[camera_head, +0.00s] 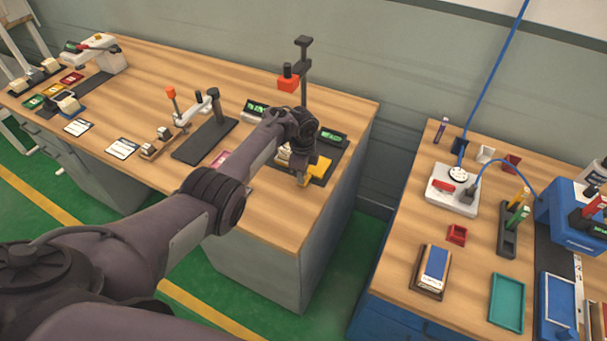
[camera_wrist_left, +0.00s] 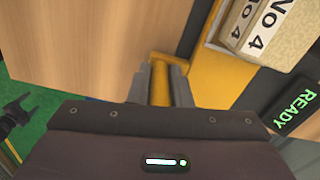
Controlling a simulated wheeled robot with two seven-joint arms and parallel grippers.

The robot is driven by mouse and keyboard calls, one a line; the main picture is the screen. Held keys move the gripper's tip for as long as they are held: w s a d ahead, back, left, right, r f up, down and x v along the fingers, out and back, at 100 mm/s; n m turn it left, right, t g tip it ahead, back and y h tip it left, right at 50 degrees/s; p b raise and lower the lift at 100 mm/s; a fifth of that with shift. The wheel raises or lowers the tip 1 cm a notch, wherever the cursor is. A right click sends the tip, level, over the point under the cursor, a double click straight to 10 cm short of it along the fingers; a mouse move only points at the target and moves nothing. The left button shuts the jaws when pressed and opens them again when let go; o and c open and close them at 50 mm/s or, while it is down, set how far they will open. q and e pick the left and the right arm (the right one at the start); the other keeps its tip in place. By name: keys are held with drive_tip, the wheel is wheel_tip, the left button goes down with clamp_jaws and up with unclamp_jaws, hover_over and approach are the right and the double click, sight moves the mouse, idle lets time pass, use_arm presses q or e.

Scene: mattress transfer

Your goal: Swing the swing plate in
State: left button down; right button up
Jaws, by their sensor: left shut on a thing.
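The swing plate (camera_head: 319,168) is yellow and sits at the front right corner of the dark fixture on the left bench. My left gripper (camera_head: 303,180) points down at it. In the left wrist view my left gripper (camera_wrist_left: 162,82) is shut on the swing plate's upright yellow bar (camera_wrist_left: 160,88), with one finger on each side. A flat yellow part (camera_wrist_left: 222,70) lies beside it, next to the pale blocks marked "NO 4" (camera_wrist_left: 262,28). A dark shape (camera_wrist_left: 18,112) at the left edge of the wrist view may be my right gripper; its jaws are unclear.
A green "READY" display (camera_wrist_left: 296,112) stands behind the fixture. A post with a red block (camera_head: 289,83) rises at the back of the bench. A lever clamp (camera_head: 200,108) stands to the left. A second bench (camera_head: 400,270) with trays is across a gap on the right.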

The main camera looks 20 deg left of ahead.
idle(0.5)
use_arm(q)
drive_tip(key=c, duration=1.3)
unclamp_jaws()
drive_tip(key=shift+w, duration=0.1)
drive_tip(key=shift+r, duration=0.1)
wheel_tip(320, 180, up, 8)
drive_tip(key=shift+f+p, duration=0.2)
drive_tip(key=shift+p, duration=0.6)
drive_tip(key=shift+a, duration=0.1)
